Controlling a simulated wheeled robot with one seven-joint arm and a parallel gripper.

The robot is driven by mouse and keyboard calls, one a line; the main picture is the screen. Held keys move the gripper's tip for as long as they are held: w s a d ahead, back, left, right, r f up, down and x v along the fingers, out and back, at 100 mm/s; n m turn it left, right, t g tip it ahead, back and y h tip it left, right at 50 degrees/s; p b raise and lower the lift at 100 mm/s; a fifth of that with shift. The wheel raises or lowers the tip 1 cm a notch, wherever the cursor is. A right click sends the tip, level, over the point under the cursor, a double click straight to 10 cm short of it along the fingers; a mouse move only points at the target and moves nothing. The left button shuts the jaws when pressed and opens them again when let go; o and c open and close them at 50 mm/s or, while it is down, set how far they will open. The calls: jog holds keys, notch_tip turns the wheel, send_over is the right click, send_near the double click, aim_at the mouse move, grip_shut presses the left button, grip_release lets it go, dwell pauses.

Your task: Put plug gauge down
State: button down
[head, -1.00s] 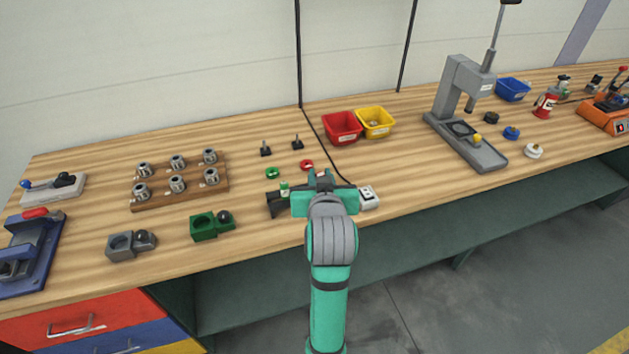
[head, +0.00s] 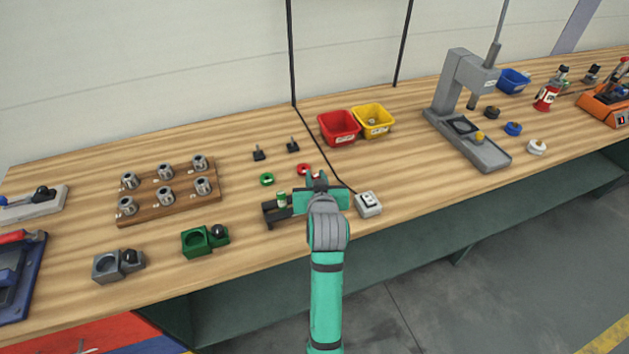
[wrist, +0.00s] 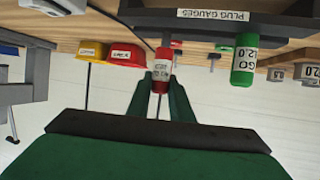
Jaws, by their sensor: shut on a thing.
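A plug gauge with a red body and a white label (wrist: 162,60) is held between the fingertips of my gripper (wrist: 161,88) in the wrist view, which looks upside down. My gripper (head: 318,182) is shut on it beside the dark gauge rack (head: 272,215), over its right part. The rack shows in the wrist view with a "PLUG GAUGES" label (wrist: 228,15). A green GO gauge (head: 282,200) stands in the rack; it also shows in the wrist view (wrist: 244,62). I cannot tell whether the red gauge touches the rack.
A white switch box (head: 368,204) sits close right of the gripper. A green block (head: 197,242) stands to the left. Red (head: 339,127) and yellow (head: 374,120) bins stand behind.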

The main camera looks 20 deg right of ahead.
jog(key=shift+s+f, duration=0.2)
jog(key=shift+f, duration=0.9)
jog(key=shift+f, duration=0.15)
jog(key=c, duration=1.6)
grip_release()
